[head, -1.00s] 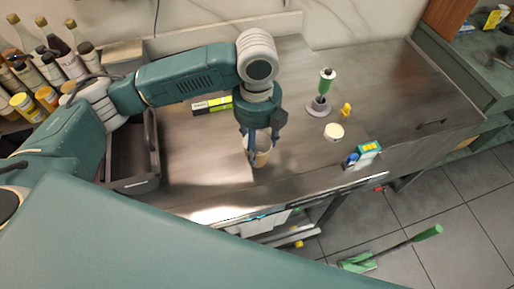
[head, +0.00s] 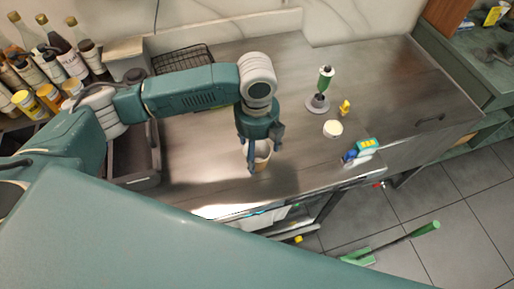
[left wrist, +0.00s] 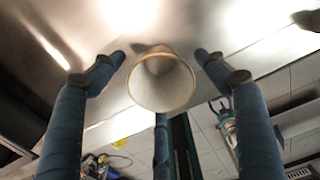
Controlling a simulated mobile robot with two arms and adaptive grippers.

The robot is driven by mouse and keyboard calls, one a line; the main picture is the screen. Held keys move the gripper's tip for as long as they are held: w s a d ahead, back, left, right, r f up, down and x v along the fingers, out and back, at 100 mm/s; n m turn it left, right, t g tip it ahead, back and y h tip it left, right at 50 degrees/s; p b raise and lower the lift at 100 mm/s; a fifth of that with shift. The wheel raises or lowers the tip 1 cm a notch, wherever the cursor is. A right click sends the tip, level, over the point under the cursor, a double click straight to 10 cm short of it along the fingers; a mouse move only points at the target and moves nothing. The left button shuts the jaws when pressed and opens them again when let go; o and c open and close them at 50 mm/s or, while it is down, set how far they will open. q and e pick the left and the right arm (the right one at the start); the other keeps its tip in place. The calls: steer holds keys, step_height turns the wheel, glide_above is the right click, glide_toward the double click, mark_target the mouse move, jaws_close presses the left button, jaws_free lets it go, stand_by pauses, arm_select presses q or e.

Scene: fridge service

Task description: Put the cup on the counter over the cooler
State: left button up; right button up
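The cup (head: 261,158), pale with a tan side, is at the front part of the steel counter (head: 205,180) over the cooler, near its front edge. My left gripper (head: 259,165) is above and around it, pointing down. In the left wrist view the cup (left wrist: 161,80) shows its round, empty mouth between the spread fingers of the gripper (left wrist: 160,75). Gaps show between the cup and the two side fingers, so the gripper looks open. Whether the cup's base rests fully on the counter is hard to see. My right gripper is not in view.
A hand blender (head: 322,88), a yellow item (head: 345,107), a white round tub (head: 333,128) and a blue-green box (head: 365,148) stand to the right. A wire basket (head: 183,60) is behind my arm. A dark bin (head: 131,182) and several bottles are at left.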

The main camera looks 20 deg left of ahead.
arm_select(q)
step_height(320, 180, up, 12)
steer(key=b, duration=0.3)
steer(key=shift+r, duration=0.2)
